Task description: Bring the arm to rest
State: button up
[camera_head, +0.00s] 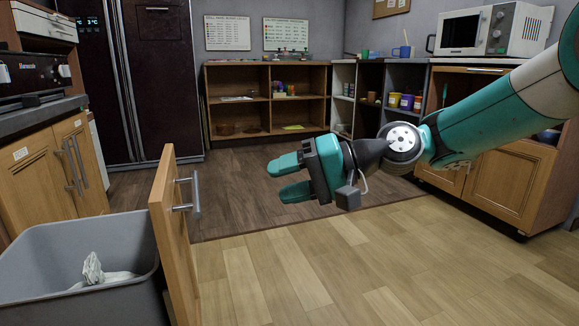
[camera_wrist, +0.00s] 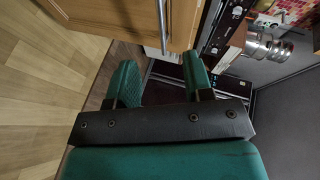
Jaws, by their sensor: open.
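My gripper (camera_head: 279,180) is in the middle of the head view, held in mid-air above the floor with its fingers pointing left. Its two teal fingers are apart with nothing between them. In the wrist view my gripper (camera_wrist: 160,84) also shows open and empty, its fingers spread. My teal and white arm reaches in from the right of the head view. No utensil or rail that I can make out is near the fingers.
A wooden-front pull-out (camera_head: 173,240) with a grey bin (camera_head: 130,240) stands open at lower left, left of my gripper. A wooden cabinet (camera_head: 510,185) with a microwave (camera_head: 492,30) is behind my arm. Low shelves (camera_head: 270,68) line the back. The floor (camera_head: 330,265) is clear.

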jog(key=s+d+r+n+h+p, duration=0.25)
jog(key=s+d+r+p, duration=0.2)
jog(key=s, duration=0.35)
jog(key=s+d+r+n+h+p, duration=0.1)
jog(key=s+d+r+h+p, duration=0.3)
jog(key=s+d+p, duration=0.3)
jog(key=s+d+r+n+h+p, duration=0.2)
jog(key=s+d+r+h+p, duration=0.25)
jog(key=s, duration=0.45)
notch_tip(320, 180, up, 35)
jog(key=p, duration=3.6)
jog(key=shift+w+a+f+m+g+y, duration=0.15)
jog(key=shift+w+a+m+g+y, duration=0.1)
jog(key=shift+m+g+y, duration=0.15)
jog(key=shift+c, duration=0.4)
jog(key=shift+a, duration=0.1)
